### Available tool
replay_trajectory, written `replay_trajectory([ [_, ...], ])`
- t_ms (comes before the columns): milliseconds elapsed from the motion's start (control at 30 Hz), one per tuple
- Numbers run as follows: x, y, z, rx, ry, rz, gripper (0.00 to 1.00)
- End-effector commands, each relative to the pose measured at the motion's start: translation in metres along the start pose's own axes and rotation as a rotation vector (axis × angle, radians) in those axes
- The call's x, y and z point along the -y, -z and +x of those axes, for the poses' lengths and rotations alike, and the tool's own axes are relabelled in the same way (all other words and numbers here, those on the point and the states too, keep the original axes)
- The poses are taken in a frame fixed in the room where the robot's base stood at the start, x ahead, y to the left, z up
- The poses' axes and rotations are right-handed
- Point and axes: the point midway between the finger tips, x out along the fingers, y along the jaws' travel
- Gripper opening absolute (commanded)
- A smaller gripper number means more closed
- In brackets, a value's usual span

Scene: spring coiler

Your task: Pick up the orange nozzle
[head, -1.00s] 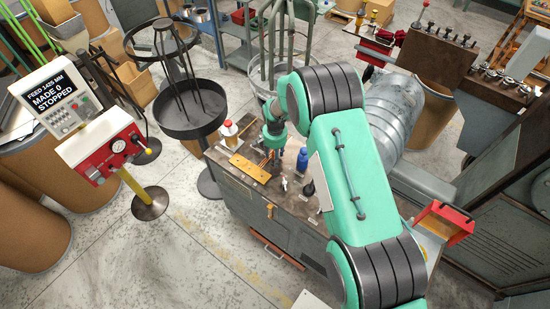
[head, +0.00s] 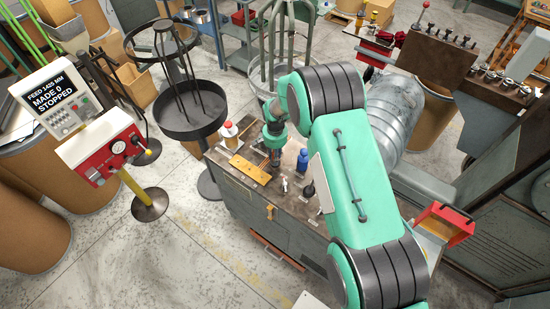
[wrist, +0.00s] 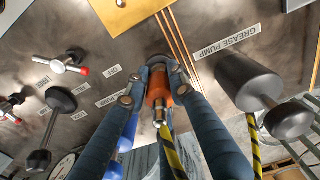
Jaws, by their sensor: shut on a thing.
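The orange nozzle (wrist: 158,88) has a metal tip and stands between my two fingers in the wrist view. My gripper (wrist: 158,78) is shut on it, with a finger pressed on each side. In the head view my gripper (head: 275,157) is low over the workbench top (head: 262,190), and the nozzle is too small to make out there. Whether the nozzle still touches the bench I cannot tell.
Copper rods (wrist: 174,40) and a yellow plate (head: 250,168) lie close to my gripper. A blue bottle (head: 302,160) stands to its right, and a white bottle (head: 228,131) to its left. A dark knobbed cylinder (wrist: 245,82) is near the GREASE PUMP label.

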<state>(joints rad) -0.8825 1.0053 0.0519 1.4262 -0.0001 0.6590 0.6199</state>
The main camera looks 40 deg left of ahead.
Motion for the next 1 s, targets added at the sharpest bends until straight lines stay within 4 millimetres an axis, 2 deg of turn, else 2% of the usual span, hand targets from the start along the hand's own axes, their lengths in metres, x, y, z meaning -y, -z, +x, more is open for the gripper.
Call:
replay_trajectory([
  [267,0.001,0.002,-0.031,-0.004,0.003,0.0,0.0],
  [1000,-0.067,-0.1,-0.04,-0.001,0.001,0.0,0.0],
])
